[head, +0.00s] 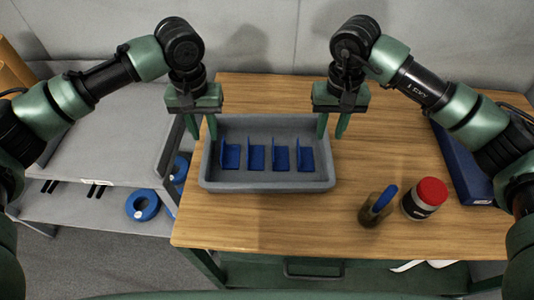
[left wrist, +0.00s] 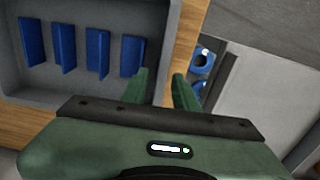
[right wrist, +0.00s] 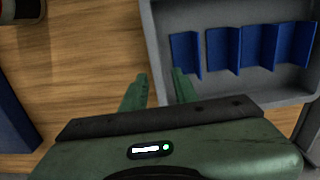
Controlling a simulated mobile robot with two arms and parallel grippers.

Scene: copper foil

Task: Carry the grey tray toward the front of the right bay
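The grey tray (head: 265,187) lies on the wooden table and holds several blue angled pieces in a row. My left gripper (head: 203,132) is open at the tray's left end; in the left wrist view its fingers (left wrist: 160,88) stand apart on either side of the end wall. My right gripper (head: 332,132) is open at the right end, and in the right wrist view its fingers (right wrist: 160,88) also stand either side of that wall. Neither gripper is closed on the tray. How deep the fingers reach is hard to tell. I cannot make out which place is the right bay.
A blue box (head: 465,170) lies at the right edge. A grey shelf unit (head: 100,130) with blue rings (head: 142,205) below stands left.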

